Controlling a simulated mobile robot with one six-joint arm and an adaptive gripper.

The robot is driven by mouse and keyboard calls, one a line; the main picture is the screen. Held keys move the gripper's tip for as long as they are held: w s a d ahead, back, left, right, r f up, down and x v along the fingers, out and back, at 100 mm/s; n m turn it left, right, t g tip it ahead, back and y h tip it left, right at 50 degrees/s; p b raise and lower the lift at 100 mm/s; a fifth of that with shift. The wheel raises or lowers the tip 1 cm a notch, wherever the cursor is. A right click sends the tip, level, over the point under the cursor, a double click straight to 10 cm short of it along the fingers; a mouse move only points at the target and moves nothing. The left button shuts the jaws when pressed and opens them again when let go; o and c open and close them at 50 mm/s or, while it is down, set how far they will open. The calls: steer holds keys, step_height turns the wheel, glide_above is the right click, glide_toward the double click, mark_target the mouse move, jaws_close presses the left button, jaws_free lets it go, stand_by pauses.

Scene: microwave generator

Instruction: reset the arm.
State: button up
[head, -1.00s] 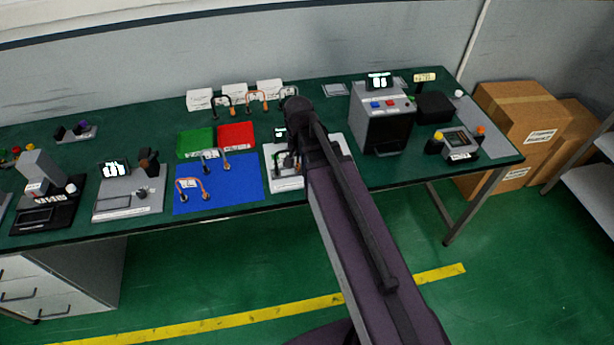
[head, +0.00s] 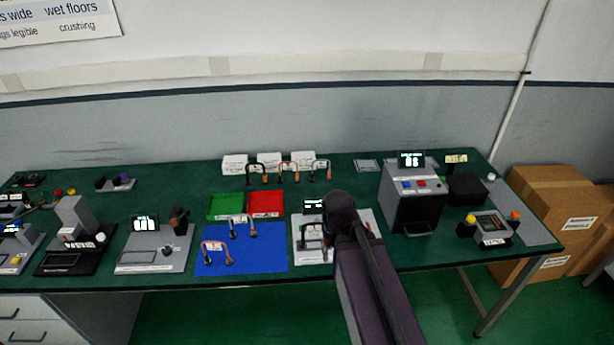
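My arm (head: 372,290) reaches forward from the bottom of the head view, right of the blue mat. Its far end, a dark rounded joint (head: 341,208), is over the white board (head: 306,257) on the green table. My gripper cannot be made out; it is hidden behind the arm's end or merges with the dark parts there. Whether it holds anything does not show.
The table (head: 350,183) carries a blue mat (head: 262,262) with cables, a green tray (head: 225,207), a red tray (head: 266,204), a grey box device (head: 409,200) on the right and several instruments on the left. Cardboard boxes (head: 551,207) stand at right.

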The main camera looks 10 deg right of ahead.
step_height(320, 180, down, 5)
steer(key=b, duration=0.4)
steer(key=shift+r, duration=0.1)
